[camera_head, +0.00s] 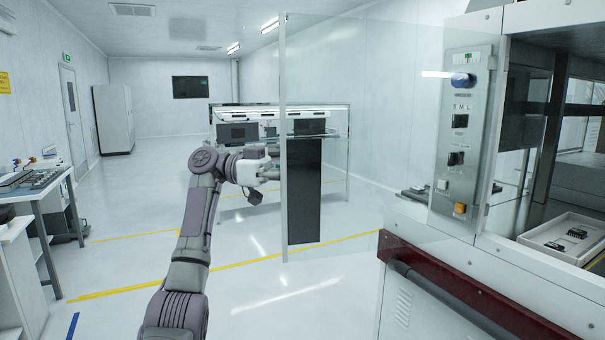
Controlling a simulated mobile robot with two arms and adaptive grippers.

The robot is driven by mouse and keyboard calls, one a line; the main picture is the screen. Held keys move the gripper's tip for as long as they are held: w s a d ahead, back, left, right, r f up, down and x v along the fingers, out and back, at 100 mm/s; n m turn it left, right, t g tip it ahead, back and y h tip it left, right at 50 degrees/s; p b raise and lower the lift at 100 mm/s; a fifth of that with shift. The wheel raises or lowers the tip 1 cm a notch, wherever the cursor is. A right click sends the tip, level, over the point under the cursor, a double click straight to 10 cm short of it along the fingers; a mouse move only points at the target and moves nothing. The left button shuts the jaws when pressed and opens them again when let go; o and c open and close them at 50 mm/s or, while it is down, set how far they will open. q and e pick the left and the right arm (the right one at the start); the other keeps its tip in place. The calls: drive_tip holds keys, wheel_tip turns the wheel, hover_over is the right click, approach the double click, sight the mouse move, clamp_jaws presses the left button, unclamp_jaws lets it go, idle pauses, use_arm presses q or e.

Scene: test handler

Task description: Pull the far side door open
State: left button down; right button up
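The far side door is a clear glass panel (345,215) that stands swung out from the machine (530,255), with its free upright edge near the middle of the picture. My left arm rises from the bottom left. My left gripper (272,177) is at about mid-height beside that free edge, on the left of the panel. Its fingers are small and dark here; I cannot tell if they touch the glass or are closed on anything. My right gripper is not in view.
A control panel (462,135) with knobs is on the machine front. A dark rail (450,300) runs along its lower front. A tray (560,240) with small parts sits inside. A workbench (40,185) stands at the left. Open floor (130,260) lies between.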

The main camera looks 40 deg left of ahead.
use_arm(q)
drive_tip(key=shift+w+a, duration=0.15)
drive_tip(key=c, duration=1.2)
unclamp_jaws()
drive_tip(key=shift+d, duration=0.2)
drive_tip(key=v, duration=1.2)
drive_tip(key=shift+w+a, duration=0.1)
